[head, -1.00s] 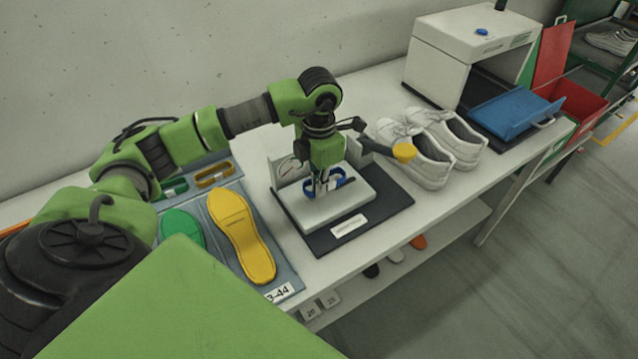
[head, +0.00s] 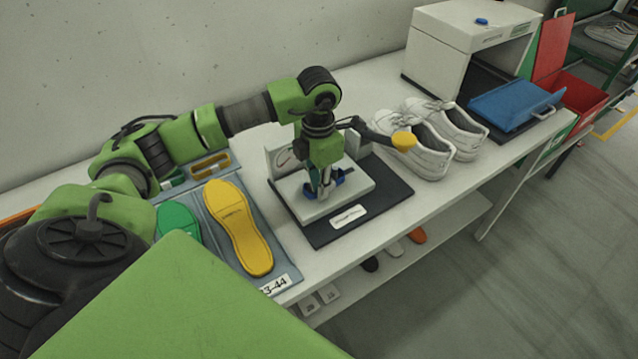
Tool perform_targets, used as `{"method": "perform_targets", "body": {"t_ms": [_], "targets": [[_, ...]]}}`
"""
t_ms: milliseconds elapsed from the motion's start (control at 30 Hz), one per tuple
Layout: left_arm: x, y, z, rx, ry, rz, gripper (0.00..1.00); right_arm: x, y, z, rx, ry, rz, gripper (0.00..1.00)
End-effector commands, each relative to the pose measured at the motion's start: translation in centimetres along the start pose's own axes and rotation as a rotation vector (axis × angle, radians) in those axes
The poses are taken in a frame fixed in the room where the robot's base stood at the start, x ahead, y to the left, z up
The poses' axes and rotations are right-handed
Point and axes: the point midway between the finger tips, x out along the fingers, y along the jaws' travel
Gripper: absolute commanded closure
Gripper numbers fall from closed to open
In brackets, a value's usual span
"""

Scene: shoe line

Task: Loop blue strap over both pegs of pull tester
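The pull tester is a pale block (head: 358,192) on a dark base plate (head: 393,196), with an upright housing and a dial partly hidden behind my arm. The blue strap (head: 340,178) is at the top of the block, showing on both sides of my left gripper's fingers. My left gripper (head: 324,194) points straight down over the block, its fingers close together at the strap. Whether they pinch it cannot be made out. The pegs are hidden by the gripper and strap, so I cannot tell how the strap sits on them. My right gripper is out of view.
A blue tray (head: 512,106) lies far right.

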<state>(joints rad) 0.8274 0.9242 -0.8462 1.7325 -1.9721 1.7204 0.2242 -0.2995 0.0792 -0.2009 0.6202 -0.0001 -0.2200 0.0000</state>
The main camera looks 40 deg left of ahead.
Motion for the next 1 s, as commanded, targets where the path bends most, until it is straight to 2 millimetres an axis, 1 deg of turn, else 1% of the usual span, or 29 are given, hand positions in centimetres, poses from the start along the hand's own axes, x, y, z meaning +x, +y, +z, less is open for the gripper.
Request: {"method": "perform_targets", "body": {"t_ms": [33,567,667,767,1000], "targets": [[-0.1,0.5,0.0,-0.007,-0.001,0.01,0.76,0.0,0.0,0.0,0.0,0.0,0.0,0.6],[-0.2,0.6,0.0,-0.008,-0.001,0.011,0.76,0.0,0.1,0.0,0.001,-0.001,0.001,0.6],[-0.5,0.5,0.0,-0.008,-0.002,0.011,0.76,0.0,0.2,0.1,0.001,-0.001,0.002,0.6],[-1.4,0.5,0.0,-0.007,-0.003,0.01,0.76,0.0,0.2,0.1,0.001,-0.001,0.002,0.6],[-5.2,0.3,0.1,-0.005,-0.006,0.01,0.76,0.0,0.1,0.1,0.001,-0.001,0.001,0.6]]}}
